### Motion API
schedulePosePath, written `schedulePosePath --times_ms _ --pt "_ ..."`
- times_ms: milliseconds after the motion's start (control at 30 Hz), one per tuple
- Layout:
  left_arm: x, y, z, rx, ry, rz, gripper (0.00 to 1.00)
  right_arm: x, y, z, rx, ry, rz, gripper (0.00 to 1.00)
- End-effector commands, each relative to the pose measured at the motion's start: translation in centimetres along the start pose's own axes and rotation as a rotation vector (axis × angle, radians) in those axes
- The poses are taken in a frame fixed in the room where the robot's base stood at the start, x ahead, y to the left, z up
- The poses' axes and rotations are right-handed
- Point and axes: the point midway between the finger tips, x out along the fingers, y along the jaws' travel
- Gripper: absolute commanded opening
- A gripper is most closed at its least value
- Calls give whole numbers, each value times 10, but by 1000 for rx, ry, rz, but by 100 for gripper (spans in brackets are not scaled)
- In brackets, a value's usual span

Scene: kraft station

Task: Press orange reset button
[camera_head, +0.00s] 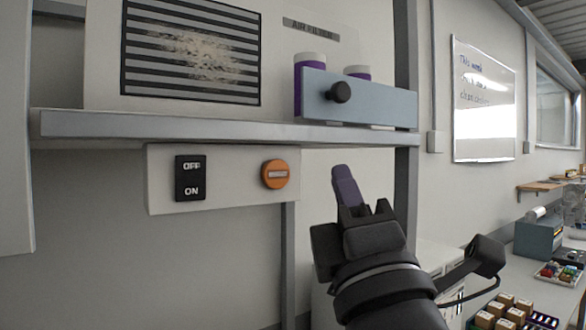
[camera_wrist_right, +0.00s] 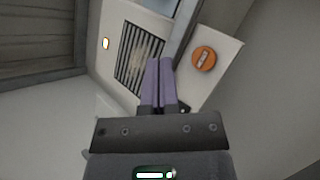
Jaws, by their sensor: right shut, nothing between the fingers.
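The orange reset button (camera_head: 275,174) is round with a pale bar across it. It sits on the right part of a white panel (camera_head: 230,203) under the shelf. In the right wrist view the button (camera_wrist_right: 203,59) shows to the right of the fingertips, apart from them. My right gripper (camera_head: 343,172) is shut and empty, with purple fingers pointing up, to the right of the button in the head view. In the right wrist view its fingers (camera_wrist_right: 161,62) lie together. My left gripper is in neither view.
A black OFF/ON switch (camera_head: 190,178) is left of the button. A grey shelf edge (camera_head: 220,127) runs above the panel. A blue-grey bracket with a black knob (camera_head: 341,92) stands on the shelf before purple-and-white cylinders (camera_head: 311,62). A grey post (camera_head: 404,160) stands right of the gripper.

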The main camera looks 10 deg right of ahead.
Motion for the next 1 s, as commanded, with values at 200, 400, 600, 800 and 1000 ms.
schedulePosePath --times_ms 200,400,600,800,1000 --pt "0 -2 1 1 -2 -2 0 0 -1 0 1 1 -1 0" --pt "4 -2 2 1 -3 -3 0 7 -7 -6 3 1 -4 0" --pt "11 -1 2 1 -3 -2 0 27 -22 -21 3 0 -4 0" --pt "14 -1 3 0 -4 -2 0 47 -36 -35 3 1 -4 0" --pt "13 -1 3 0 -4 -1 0 59 -44 -44 3 1 -3 0"
